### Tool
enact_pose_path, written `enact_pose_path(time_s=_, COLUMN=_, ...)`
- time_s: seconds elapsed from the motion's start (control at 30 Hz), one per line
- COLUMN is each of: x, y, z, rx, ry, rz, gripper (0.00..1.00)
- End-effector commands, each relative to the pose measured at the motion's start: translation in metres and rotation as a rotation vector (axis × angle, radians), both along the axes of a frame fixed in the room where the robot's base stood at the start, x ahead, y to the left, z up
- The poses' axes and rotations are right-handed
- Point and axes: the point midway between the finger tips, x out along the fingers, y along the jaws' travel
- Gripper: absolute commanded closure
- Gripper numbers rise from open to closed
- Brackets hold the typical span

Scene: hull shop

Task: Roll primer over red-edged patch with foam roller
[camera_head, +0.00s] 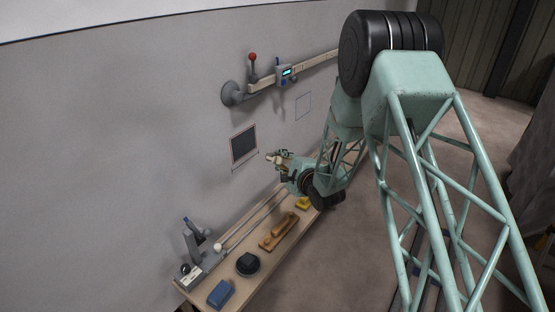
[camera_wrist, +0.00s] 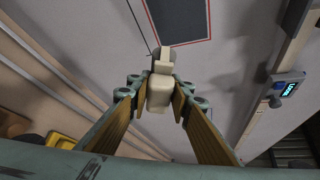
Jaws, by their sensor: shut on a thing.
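The red-edged patch (camera_head: 244,143) is a dark grey rectangle on the pale hull wall. In the wrist view the patch (camera_wrist: 178,18) shows at the top, partly cut off by the frame edge. My gripper (camera_head: 279,156) is just right of and below the patch in the head view. In the wrist view my gripper (camera_wrist: 160,98) is shut on a cream, blocky thing, seemingly the foam roller (camera_wrist: 160,92), whose narrower end points toward the patch. I cannot tell whether it touches the wall. No primer coat is clearly visible on the patch.
A bench (camera_head: 212,275) along the wall holds a blue block (camera_head: 221,294), a black domed thing (camera_head: 248,264), a brown wooden tool (camera_head: 279,233) and a yellow piece (camera_head: 303,203). A bar with a digital readout (camera_head: 284,74) is above the patch. A faint outlined rectangle (camera_head: 303,106) is to its right.

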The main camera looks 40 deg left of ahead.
Motion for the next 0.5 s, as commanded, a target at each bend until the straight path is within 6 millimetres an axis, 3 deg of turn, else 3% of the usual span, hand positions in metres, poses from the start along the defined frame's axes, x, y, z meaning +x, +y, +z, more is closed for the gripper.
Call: enact_pose_path(time_s=0.5, x=0.0002, y=-0.0081, z=0.0006, rx=0.001, ry=-0.001, rz=0.000, gripper=0.90)
